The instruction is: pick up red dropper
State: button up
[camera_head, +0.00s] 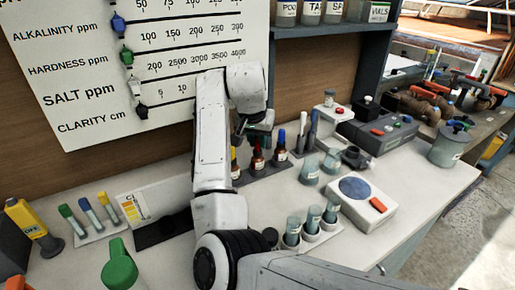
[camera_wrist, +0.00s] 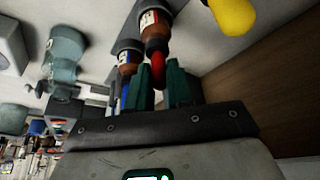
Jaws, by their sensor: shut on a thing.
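The red dropper (camera_head: 258,161) is a brown bottle with a pale label and a red bulb top. It stands upright in a dark rack between a yellow-topped dropper (camera_head: 235,165) and a blue-topped dropper (camera_head: 281,147). My gripper (camera_head: 256,138) is directly above it, pointing down. In the wrist view the green fingers of my gripper (camera_wrist: 159,68) are on both sides of the red bulb of the red dropper (camera_wrist: 156,52), shut on it. The yellow bulb (camera_wrist: 233,12) and the blue-topped bottle (camera_wrist: 128,57) show on either side.
A dark rack (camera_head: 265,170) holds the droppers close together. A wall chart (camera_head: 130,60) rises behind my arm. Vials in a holder (camera_head: 313,218), a white device with a round blue top (camera_head: 361,196) and clear cups (camera_head: 309,172) stand to the right.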

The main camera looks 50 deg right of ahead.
jog(key=shift+r, duration=0.15)
notch_tip(320, 180, up, 10)
jog(key=shift+f, duration=0.1)
dwell(0.5)
